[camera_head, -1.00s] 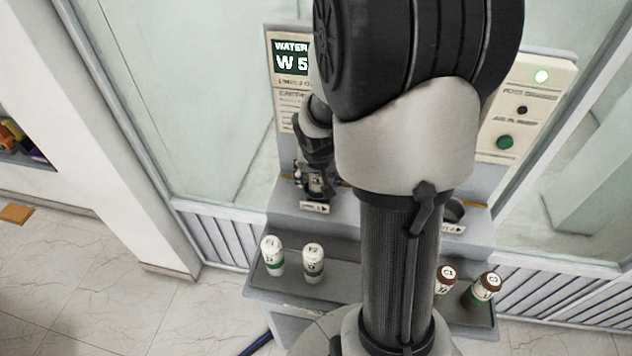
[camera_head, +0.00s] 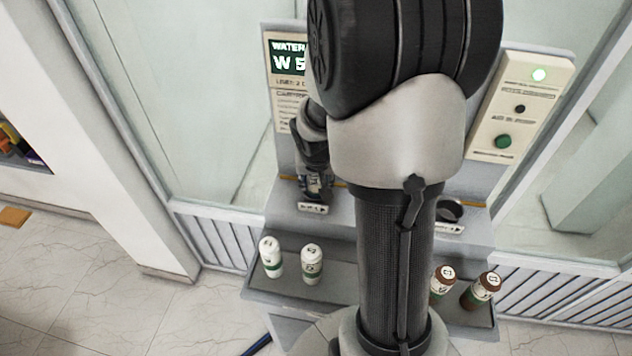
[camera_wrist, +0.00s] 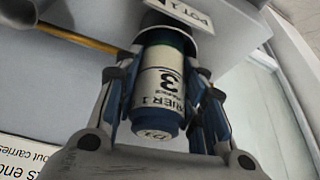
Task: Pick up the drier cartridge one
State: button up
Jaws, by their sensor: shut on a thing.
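The drier cartridge one (camera_wrist: 160,92) is white with a blue end marked D1 and a printed label reading DRIER 1. In the wrist view it lies between the two fingers of my gripper (camera_wrist: 166,88), which is shut on it. Its far end is at the dark round opening of the pot (camera_wrist: 188,24) labelled POT 1; how deep it sits cannot be told. In the head view my gripper (camera_head: 315,186) is over the left side of the upper shelf, and the cartridge is mostly hidden by the fingers.
Two white-capped cartridges (camera_head: 312,264) stand left on the lower tray (camera_head: 345,285). Two brown-capped cartridges (camera_head: 482,291) stand right, one partly behind my arm. A second round pot (camera_head: 449,211) is at right on the upper shelf. A control panel (camera_head: 520,108) stands behind.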

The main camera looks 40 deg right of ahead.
jog(key=c, duration=0.4)
jog(key=shift+c, duration=0.2)
jog(key=shift+r, duration=0.15)
